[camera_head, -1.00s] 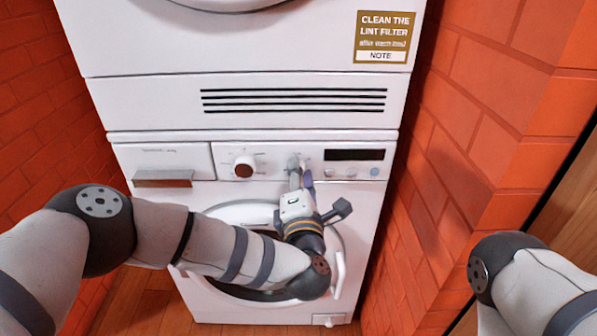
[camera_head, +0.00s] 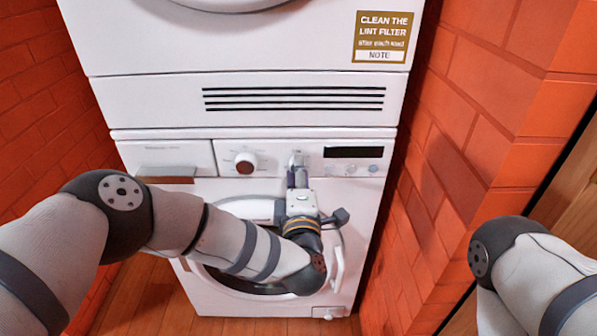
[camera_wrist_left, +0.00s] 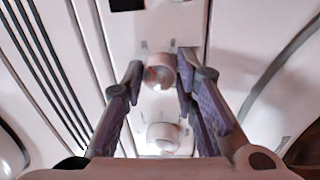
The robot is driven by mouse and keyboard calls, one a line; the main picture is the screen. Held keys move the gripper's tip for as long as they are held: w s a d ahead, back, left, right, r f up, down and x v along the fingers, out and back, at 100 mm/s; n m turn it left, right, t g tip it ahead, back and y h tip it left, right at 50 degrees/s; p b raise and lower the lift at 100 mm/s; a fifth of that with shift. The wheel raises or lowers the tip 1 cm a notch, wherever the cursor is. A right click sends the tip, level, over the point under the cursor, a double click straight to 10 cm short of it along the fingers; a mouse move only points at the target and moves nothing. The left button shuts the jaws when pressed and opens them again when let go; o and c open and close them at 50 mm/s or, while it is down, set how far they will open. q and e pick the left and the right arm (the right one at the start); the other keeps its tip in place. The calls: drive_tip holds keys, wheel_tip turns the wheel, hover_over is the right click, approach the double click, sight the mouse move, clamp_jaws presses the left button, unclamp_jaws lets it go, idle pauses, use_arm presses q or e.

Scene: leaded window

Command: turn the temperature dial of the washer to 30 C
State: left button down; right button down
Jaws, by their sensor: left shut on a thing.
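The washer (camera_head: 190,245) stands under a second white machine. Its temperature dial (camera_wrist_left: 160,72), a small pale round knob, sits on the control panel between the larger program dial (camera_head: 246,163) and the dark display (camera_head: 353,152). My left gripper (camera_head: 297,163) reaches up to this small knob from below and largely covers it in the head view. In the left wrist view its fingers (camera_wrist_left: 160,78) stand on either side of the knob, shut on it. The dial's markings are too small to read. My right gripper is out of view; only part of that arm shows at lower right.
A drawer with a brownish handle (camera_head: 165,180) is left of the dials, and small buttons (camera_head: 351,169) are below the display. The round door and its white handle (camera_head: 338,268) lie behind my left forearm. Red brick walls (camera_head: 440,150) close in both sides.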

use_arm(q)
drive_tip(key=c, duration=1.3)
unclamp_jaws()
drive_tip(key=shift+s, duration=0.15)
drive_tip(key=s, duration=1.1)
drive_tip(key=shift+s+d+f, duration=0.15)
drive_tip(key=shift+s+f, duration=0.2)
drive_tip(key=shift+s, duration=0.05)
